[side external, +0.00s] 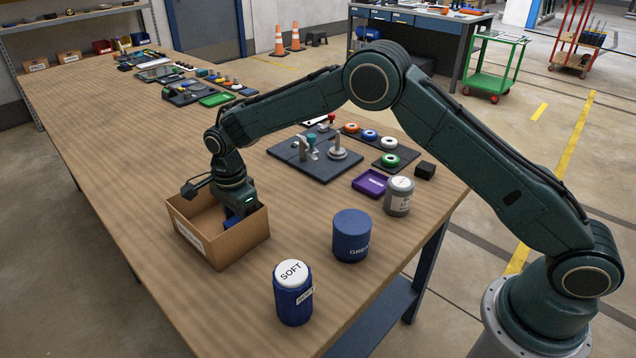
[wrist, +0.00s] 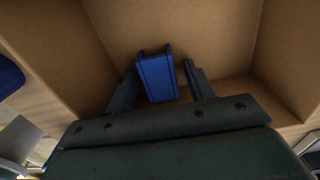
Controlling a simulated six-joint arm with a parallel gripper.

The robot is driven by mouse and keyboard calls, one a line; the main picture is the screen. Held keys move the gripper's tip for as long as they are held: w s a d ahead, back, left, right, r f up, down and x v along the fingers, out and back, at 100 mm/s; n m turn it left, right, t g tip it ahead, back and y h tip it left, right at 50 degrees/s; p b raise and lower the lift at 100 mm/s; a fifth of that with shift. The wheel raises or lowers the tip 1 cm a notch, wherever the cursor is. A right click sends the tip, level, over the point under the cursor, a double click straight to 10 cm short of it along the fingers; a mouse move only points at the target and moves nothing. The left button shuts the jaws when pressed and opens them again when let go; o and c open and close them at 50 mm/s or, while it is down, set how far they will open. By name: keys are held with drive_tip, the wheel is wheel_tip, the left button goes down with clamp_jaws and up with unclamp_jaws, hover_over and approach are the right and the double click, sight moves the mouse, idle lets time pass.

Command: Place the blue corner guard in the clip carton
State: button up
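The clip carton (side external: 205,240) is an open brown cardboard box on the wooden bench, and its inside walls fill most of the wrist view (wrist: 225,40). The blue corner guard (wrist: 158,78) is inside the carton, between the two dark fingers of my gripper (wrist: 162,82). A narrow gap shows between the guard and the right finger; the left finger is very near or touching it. In the side view my gripper (side external: 238,212) reaches down into the carton, with blue showing at its lower end. The front wall hides the fingertips, and whether the guard rests on the floor is unclear.
A blue jar with a white SOFT lid (side external: 293,290) and a dark blue canister (side external: 351,235) stand right of the carton. Beyond are a grey can (side external: 398,198), a purple tray (side external: 369,183) and a dark fixture board (side external: 320,155). The bench left of the carton is clear.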

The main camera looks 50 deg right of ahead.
sight(239, 219)
drive_tip(key=shift+r, duration=0.1)
wheel_tip(239, 219, up, 12)
idle(0.9)
drive_tip(key=shift+r, duration=0.15)
idle(0.3)
drive_tip(key=s+d+r+n+t, duration=0.3)
drive_tip(key=s+d+r+n, duration=0.75)
drive_tip(key=s+r, duration=0.6)
drive_tip(key=s+d+f+n+t, duration=0.1)
drive_tip(key=s+d+n, duration=0.1)
drive_tip(key=s, duration=0.5)
drive_tip(key=s+d+f+n, duration=0.2)
drive_tip(key=s+d+n, duration=0.1)
drive_tip(key=s, duration=0.4)
drive_tip(key=s+d+f+n+t, duration=0.1)
drive_tip(key=s+d+n, duration=0.1)
drive_tip(key=s, duration=0.5)
drive_tip(key=shift+s+d+f+t, duration=0.15)
drive_tip(key=shift+s+f+t, duration=0.1)
drive_tip(key=shift+s+t, duration=0.1)
